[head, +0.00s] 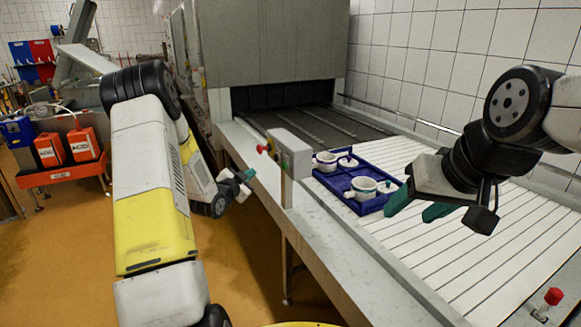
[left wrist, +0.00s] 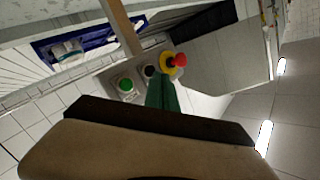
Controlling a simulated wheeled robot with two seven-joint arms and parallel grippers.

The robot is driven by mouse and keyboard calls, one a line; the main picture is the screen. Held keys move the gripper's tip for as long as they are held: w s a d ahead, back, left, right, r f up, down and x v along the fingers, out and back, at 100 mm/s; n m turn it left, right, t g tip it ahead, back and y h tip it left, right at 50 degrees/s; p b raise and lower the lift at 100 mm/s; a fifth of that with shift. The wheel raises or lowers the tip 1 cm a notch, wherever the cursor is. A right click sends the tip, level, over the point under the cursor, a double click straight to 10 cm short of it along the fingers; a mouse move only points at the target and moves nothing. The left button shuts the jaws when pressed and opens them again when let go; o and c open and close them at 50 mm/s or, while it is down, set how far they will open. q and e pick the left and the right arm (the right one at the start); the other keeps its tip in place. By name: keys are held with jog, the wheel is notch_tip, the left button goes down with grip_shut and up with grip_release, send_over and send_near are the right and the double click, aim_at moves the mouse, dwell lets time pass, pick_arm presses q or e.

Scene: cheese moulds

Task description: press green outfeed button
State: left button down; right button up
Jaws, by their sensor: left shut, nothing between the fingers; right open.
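The green outfeed button (left wrist: 126,86) sits on a grey control box in the left wrist view. A black button (left wrist: 149,71) and a red mushroom button on a yellow base (left wrist: 180,60) are on the same face. In the head view the control box (head: 293,155) stands on a post at the conveyor edge; its green button is not visible there. My left gripper (head: 246,176) is shut and empty, left of and below the box. Its teal fingers (left wrist: 162,92) appear right of the green button in the wrist view. My right gripper (head: 418,206) is open and empty above the conveyor.
A blue tray (head: 326,181) with several white moulds lies on the slatted conveyor (head: 490,250), right of the box. The conveyor's metal side rail (head: 340,250) runs towards me. Another red button (head: 553,296) is at the lower right. An orange cart (head: 62,172) stands at left.

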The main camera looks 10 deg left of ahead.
aim_at(285, 165)
pick_arm(q)
jog(key=w+d, duration=0.5)
jog(key=d, duration=0.2)
jog(key=shift+d, duration=0.15)
dwell(2.1)
jog(key=shift+w+d, duration=0.2)
jog(key=shift+d, duration=0.05)
